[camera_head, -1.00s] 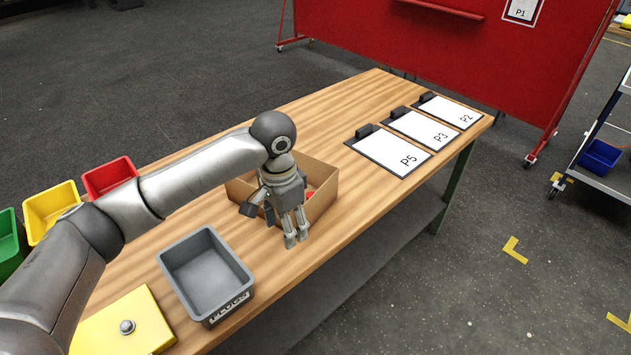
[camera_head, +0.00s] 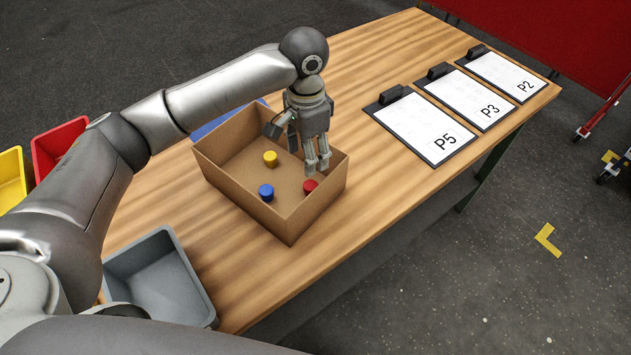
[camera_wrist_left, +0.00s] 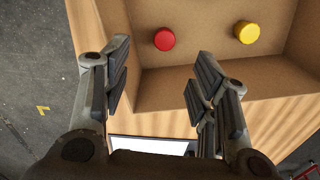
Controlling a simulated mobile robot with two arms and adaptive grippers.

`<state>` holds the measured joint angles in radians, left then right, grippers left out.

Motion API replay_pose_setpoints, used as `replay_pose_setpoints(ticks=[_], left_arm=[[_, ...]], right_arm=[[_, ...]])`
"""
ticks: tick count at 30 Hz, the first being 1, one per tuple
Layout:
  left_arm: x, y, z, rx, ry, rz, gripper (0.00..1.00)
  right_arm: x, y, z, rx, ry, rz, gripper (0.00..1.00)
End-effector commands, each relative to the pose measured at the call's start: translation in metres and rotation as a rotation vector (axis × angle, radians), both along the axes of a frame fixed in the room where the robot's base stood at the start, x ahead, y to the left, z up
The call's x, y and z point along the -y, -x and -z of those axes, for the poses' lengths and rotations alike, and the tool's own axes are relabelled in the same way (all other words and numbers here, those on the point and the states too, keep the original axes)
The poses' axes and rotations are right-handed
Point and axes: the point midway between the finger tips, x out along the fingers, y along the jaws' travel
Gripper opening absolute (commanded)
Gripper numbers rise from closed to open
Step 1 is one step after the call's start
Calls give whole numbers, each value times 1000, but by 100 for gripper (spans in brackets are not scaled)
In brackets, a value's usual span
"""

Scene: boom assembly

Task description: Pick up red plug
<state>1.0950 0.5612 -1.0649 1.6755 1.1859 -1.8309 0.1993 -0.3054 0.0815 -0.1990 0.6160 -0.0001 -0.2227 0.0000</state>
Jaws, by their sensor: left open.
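The red plug (camera_head: 310,187) stands on the floor of an open cardboard box (camera_head: 291,226), near its right wall. My left gripper (camera_head: 317,168) points down over the right part of the box, just above and behind the red plug in the picture. In the left wrist view the gripper (camera_wrist_left: 163,72) is open with nothing between its fingers. The red plug (camera_wrist_left: 164,39) lies beyond the gap between the fingertips and apart from them. My right gripper is in neither view.
A yellow plug (camera_head: 270,158) and a blue plug (camera_head: 266,192) share the box, whose walls stand close around them. A grey bin (camera_head: 160,275) is at lower left. Clipboards (camera_head: 419,126) lie right of the box on the wooden table (camera_head: 370,200).

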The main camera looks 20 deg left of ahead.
Motion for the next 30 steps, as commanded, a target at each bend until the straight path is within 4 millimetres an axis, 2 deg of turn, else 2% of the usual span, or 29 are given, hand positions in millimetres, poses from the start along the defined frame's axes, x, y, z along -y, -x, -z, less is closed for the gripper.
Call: replay_pose_setpoints(ticks=[1, 5, 12, 20, 30], left_arm=[[0, -3, 11, 0, 0, 0, 54], [0, -12, 19, 0, 0, 0, 54], [0, -16, 49, -4, -1, 0, 54], [-1, -12, 70, 1, -1, -1, 54], [0, -14, 126, -2, -1, 0, 54]], right_arm=[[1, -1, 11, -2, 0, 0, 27], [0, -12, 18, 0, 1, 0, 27], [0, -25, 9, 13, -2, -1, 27], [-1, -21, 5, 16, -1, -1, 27], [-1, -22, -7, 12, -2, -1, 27]])
